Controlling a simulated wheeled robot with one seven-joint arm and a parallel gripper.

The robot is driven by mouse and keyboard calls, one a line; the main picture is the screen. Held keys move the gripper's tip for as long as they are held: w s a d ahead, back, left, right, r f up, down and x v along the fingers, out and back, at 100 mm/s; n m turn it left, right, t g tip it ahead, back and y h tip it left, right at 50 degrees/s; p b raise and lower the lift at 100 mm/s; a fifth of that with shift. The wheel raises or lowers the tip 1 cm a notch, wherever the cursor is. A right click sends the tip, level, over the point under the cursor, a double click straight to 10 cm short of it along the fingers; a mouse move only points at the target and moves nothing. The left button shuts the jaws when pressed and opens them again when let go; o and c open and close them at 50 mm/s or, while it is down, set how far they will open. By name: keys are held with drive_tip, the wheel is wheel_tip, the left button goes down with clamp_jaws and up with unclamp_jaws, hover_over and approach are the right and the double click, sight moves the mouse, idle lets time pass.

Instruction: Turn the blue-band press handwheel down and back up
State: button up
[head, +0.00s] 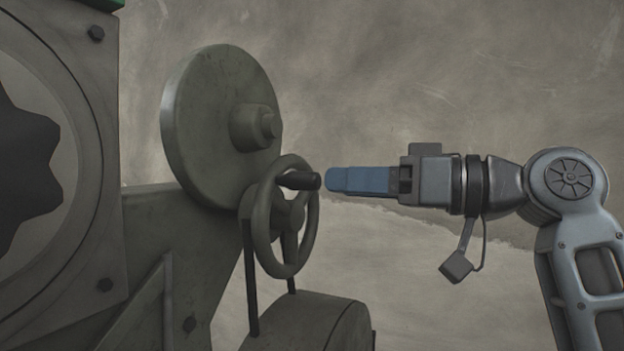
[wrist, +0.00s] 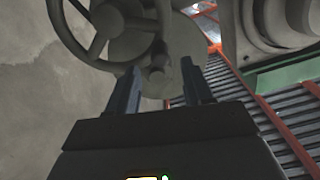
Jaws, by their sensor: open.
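A grey-green press handwheel (head: 264,232) stands upright at the centre of the head view. Its dark crank handle (head: 298,181) sticks out from the rim towards my gripper (head: 330,180). The gripper's blue fingers point left, their tips just short of the handle's end. In the wrist view my gripper (wrist: 160,78) is open, with one finger on each side of the dark handle end (wrist: 157,72), apart from it. The handwheel rim (wrist: 62,28) and spokes show at the upper left there. No blue band shows, so I cannot confirm which press this is.
A large round disc (head: 215,125) with a hub sits behind the handwheel. A rounded housing (head: 310,325) is below it, and the big press body (head: 95,200) fills the left. In the wrist view, a roller conveyor (wrist: 265,125) with orange rails lies at the right.

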sight(305, 182)
drive_tip(key=p+x, duration=0.1)
drive_tip(key=x, duration=0.6)
drive_tip(key=shift+f+p, duration=0.1)
drive_tip(key=shift+p, duration=0.3)
clamp_jaws()
